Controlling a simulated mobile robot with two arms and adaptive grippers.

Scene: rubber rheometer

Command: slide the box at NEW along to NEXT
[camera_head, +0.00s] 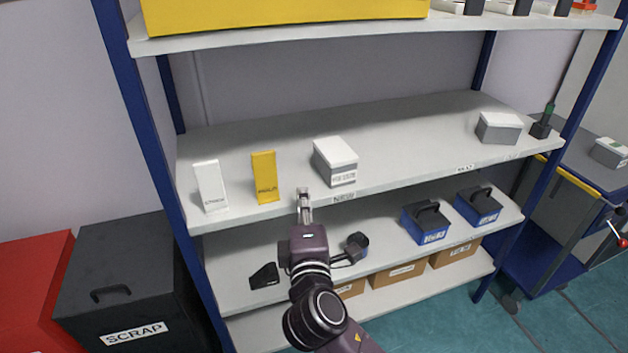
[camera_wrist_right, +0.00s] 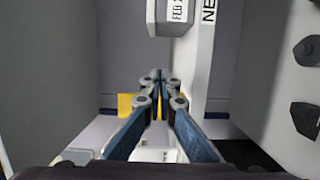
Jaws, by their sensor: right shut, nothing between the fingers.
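The box at NEW (camera_head: 336,162) is grey with a white lid and a printed front label. It sits on the middle shelf (camera_head: 420,140) just behind the NEW label (camera_head: 344,198). The NEXT label (camera_head: 465,168) is further right on the same shelf edge, its print small. My right gripper (camera_head: 304,192) is shut and empty at the shelf's front edge, left of the box and apart from it. In the right wrist view the shut fingers (camera_wrist_right: 158,78) point along the shelf, and the box (camera_wrist_right: 172,14) shows at the top. My left gripper is not in view.
A yellow carton (camera_head: 265,177) and a white carton (camera_head: 210,186) stand left of the box. Another grey box with a white lid (camera_head: 498,128) sits at the right end, beside a dark green-topped item (camera_head: 542,122). The shelf between the two grey boxes is clear. Blue carriers (camera_head: 426,222) stand below.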

